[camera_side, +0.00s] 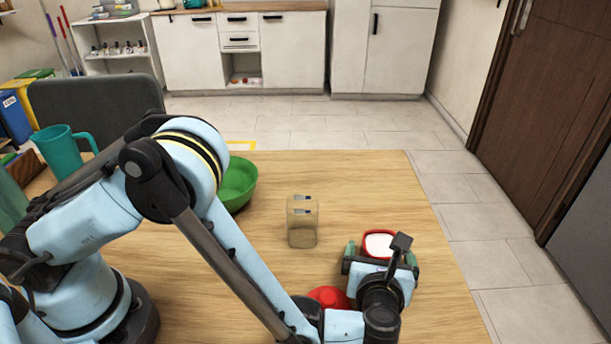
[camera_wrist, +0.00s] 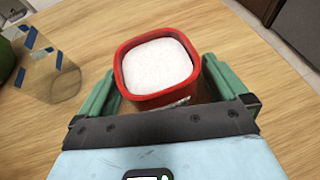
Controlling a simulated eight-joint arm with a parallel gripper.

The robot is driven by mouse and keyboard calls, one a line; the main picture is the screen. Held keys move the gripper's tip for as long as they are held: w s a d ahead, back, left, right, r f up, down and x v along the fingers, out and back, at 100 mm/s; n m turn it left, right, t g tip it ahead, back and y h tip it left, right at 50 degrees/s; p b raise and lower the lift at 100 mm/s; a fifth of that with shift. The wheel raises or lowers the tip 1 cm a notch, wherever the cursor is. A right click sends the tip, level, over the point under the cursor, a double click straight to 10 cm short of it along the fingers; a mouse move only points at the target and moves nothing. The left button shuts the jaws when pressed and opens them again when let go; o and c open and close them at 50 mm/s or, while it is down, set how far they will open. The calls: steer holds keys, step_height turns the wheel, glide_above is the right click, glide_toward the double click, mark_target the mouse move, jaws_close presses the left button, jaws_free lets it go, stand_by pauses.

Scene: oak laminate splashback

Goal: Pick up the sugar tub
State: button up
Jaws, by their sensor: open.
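The sugar tub (camera_wrist: 126,90) is a red, rounded-square tub filled with white sugar, upright on the wooden table. In the side view the sugar tub (camera_side: 379,233) stands at the right part of the table, partly hidden by my gripper. My gripper (camera_side: 380,262) is open, with green fingers. In the wrist view my gripper (camera_wrist: 168,88) has one finger on each side of the tub, with a visible gap at the left finger. I cannot tell whether the right finger touches it.
A clear glass jar (camera_side: 302,222) stands left of the tub and also shows in the wrist view (camera_wrist: 52,75). A red rounded object (camera_side: 329,297) sits close to my arm. A green bowl (camera_side: 240,183) and a teal mug (camera_side: 62,150) are further left. The table's right edge is near.

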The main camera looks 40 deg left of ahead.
steer(key=shift+w+a+f, duration=0.25)
steer(key=shift+w+a, duration=0.05)
steer(key=shift+w, duration=0.2)
steer(key=c, duration=1.4)
steer(key=shift+o, duration=0.2)
steer(key=shift+r, duration=0.1)
step_height(320, 180, up, 9)
step_height(320, 180, up, 5)
steer(key=n+g+y, duration=0.3)
steer(key=n+g, duration=0.2)
steer(key=n, duration=0.1)
glide_above(302, 221)
steer(key=w+d, duration=0.1)
steer(key=d, duration=0.2)
steer(key=shift+a+f+g+h, duration=0.2)
steer(key=shift+f+g+h, duration=0.3)
steer(key=shift+f, duration=0.5)
